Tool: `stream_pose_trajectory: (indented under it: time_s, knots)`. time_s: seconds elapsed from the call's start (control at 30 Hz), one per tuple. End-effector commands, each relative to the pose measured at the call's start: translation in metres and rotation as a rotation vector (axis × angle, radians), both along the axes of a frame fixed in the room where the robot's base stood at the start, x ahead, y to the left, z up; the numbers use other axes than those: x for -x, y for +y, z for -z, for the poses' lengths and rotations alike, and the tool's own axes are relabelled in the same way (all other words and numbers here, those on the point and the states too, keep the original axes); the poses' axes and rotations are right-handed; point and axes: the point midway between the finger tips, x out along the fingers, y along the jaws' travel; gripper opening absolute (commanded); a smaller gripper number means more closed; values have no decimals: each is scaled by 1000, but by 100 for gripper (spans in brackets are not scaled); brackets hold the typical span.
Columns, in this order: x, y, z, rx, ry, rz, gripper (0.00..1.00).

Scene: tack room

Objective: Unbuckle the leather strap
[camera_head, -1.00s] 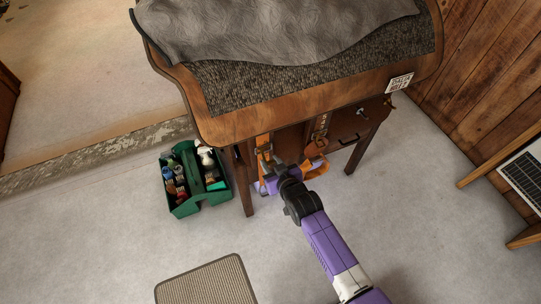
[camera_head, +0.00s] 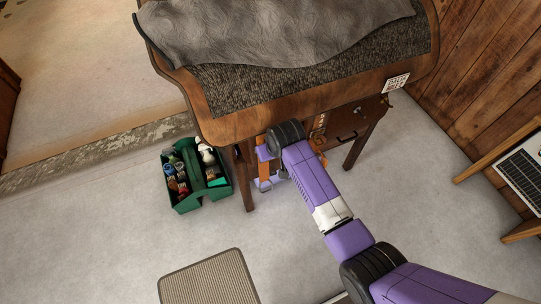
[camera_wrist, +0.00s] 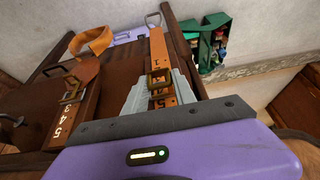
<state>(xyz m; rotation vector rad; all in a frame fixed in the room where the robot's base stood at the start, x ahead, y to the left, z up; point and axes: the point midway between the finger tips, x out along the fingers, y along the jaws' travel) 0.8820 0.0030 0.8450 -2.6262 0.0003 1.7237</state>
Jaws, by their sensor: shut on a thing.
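In the wrist view the leather strap (camera_wrist: 158,47) is orange-brown, with stamped numbers and a metal loop at its far end. A brass buckle (camera_wrist: 159,83) sits on it. The grey fingers of my gripper (camera_wrist: 160,92) are on either side of the strap at the buckle and shut on it. Whether the buckle's prong is in a hole is too small to tell. In the head view the strap (camera_head: 265,170) hangs below the table's front edge, and my arm hides most of the gripper.
A second buckled strap (camera_wrist: 70,95) with numbers hangs beside it, with a curled orange end. The wooden table (camera_head: 225,128) overhangs the straps. A green caddy (camera_head: 188,205) with bottles stands on the floor to the left. A mat (camera_head: 205,281) lies in front.

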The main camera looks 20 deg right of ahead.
Motion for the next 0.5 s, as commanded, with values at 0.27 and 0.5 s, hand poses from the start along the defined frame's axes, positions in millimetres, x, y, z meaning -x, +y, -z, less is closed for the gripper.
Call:
stream_pose_trajectory:
  time_s: [0.27,0.5]
  knots:
    - [-2,0,-2,0,30,0,0]
    - [-2,0,-2,0,30,0,0]
